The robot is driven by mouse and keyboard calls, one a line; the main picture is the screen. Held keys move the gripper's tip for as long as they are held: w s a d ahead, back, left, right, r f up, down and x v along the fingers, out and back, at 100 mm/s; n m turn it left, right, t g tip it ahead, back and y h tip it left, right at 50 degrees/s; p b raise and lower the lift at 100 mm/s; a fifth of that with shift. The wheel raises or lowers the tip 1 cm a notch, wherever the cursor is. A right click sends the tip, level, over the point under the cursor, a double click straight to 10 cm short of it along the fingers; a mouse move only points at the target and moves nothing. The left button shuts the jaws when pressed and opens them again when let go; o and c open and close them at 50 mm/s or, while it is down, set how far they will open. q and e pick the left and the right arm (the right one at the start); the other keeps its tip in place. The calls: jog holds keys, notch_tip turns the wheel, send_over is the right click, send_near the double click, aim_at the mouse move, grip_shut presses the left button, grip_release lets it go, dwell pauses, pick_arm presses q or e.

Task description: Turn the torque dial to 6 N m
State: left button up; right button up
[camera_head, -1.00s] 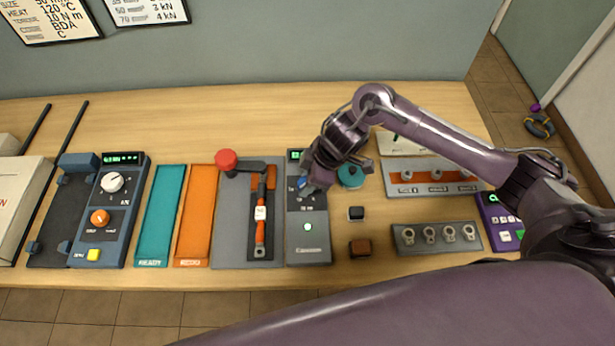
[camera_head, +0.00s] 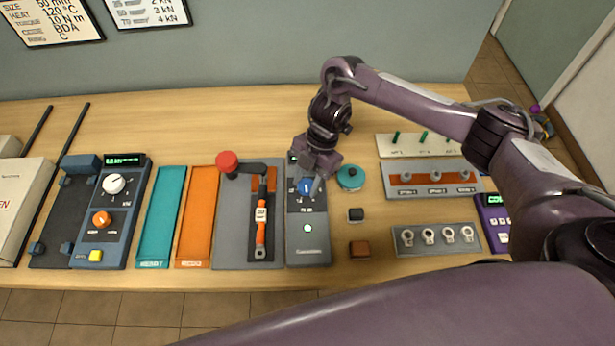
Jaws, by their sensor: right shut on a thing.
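The torque dial (camera_head: 306,187) is a small blue knob on the upper half of a dark grey panel (camera_head: 308,253). White scale marks surround it, too small to read from here. A green-lit button (camera_head: 307,228) sits below it, and a small display at the panel's top is mostly covered by my gripper. My right gripper (camera_head: 308,180) comes down from above and behind and is shut on the torque dial. Its fingers hide part of the knob, so I cannot read its setting. My left gripper is not in view.
A teal round part (camera_head: 350,177) and two small blocks stand close right. An orange tray (camera_head: 196,215) and a blue control box (camera_head: 110,212) are farther left.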

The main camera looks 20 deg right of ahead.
jog(key=n, duration=0.2)
jog(key=n+g+h+p, duration=0.1)
jog(key=shift+w+a+r+n, duration=0.1)
jog(key=shift+w+r+n, duration=0.05)
jog(key=shift+n, duration=0.25)
jog(key=n+h, duration=0.1)
jog(key=n, duration=0.2)
jog(key=shift+n+g, duration=0.3)
jog(key=shift+g, duration=0.1)
jog(key=n+h+b, duration=0.1)
jog(key=n+h, duration=0.1)
jog(key=n, duration=0.2)
jog(key=shift+a+n, duration=0.1)
jog(key=shift+n, duration=0.2)
jog(key=n+h+b, duration=0.1)
jog(key=n+h, duration=0.1)
jog(key=n, duration=0.3)
jog(key=shift+b, duration=0.35)
jog(key=shift+n, duration=0.4)
jog(key=o, duration=1)
